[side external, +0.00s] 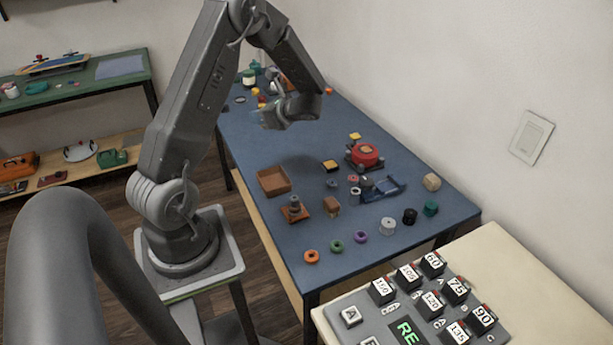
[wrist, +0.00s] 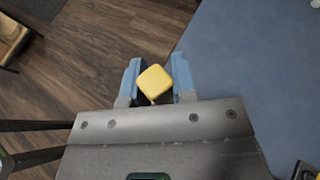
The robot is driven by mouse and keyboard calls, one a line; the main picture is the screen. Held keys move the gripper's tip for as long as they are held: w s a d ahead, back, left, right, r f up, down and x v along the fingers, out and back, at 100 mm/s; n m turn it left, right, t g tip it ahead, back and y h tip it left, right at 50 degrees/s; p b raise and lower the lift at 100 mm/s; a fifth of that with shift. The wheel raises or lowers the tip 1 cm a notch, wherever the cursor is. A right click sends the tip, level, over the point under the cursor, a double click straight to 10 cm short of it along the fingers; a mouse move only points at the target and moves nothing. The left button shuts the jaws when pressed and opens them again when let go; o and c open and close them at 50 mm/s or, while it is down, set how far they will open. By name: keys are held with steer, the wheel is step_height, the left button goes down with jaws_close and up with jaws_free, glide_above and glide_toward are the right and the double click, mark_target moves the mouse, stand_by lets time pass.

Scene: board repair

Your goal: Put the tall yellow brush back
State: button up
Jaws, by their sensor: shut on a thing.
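My gripper (wrist: 155,82) is shut on a yellow piece with a rounded square end (wrist: 154,81), seen end-on between the two blue fingers in the wrist view. It looks like the yellow brush, but its length and bristles are hidden. In the side view my gripper (side external: 268,120) hangs above the far left part of the blue table, and the yellow piece cannot be made out there. In the wrist view the fingers appear over the wooden floor beside the table edge.
The blue table (side external: 300,262) carries a brown open tray (side external: 273,181), a red round device (side external: 365,156), a blue stand (side external: 383,188), a brown block with a grey knob (side external: 295,209), and several rings and spools at the near end. Small items crowd the far end.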

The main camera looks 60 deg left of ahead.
step_height(320, 180, down, 7)
glide_above(303, 174)
step_height(303, 174, down, 7)
steer(key=shift+s+f, duration=0.1)
steer(key=shift+d+f, duration=0.1)
steer(key=shift+f, duration=1.95)
steer(key=shift+f, duration=0.1)
steer(key=o, duration=0.9)
steer(key=shift+o, duration=0.2)
